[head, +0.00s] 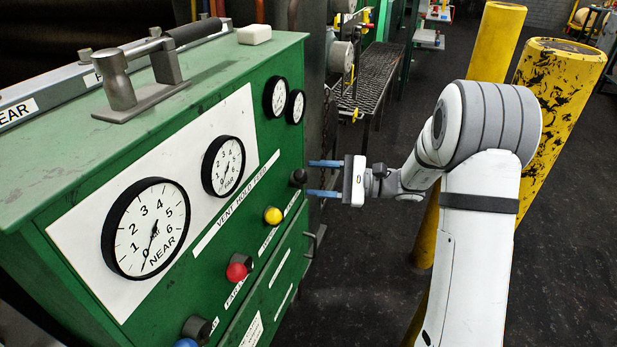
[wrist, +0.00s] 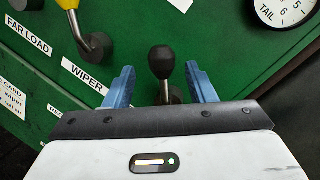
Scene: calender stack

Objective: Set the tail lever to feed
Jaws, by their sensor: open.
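The tail lever (head: 299,177) has a black knob and stands at the right end of the row on the green cabinet's front. In the wrist view the fingers (wrist: 160,75) stand on either side of the knob, with gaps showing on both sides. A strip reading VENT HOLD FEED (head: 235,203) runs above the levers.
A yellow-knobbed lever (head: 272,215), a red one (head: 238,268) and a blue one (head: 187,343) stand left of the tail lever. A cabinet handle (head: 315,240) sticks out below it. Yellow posts (head: 560,85) stand behind my arm.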

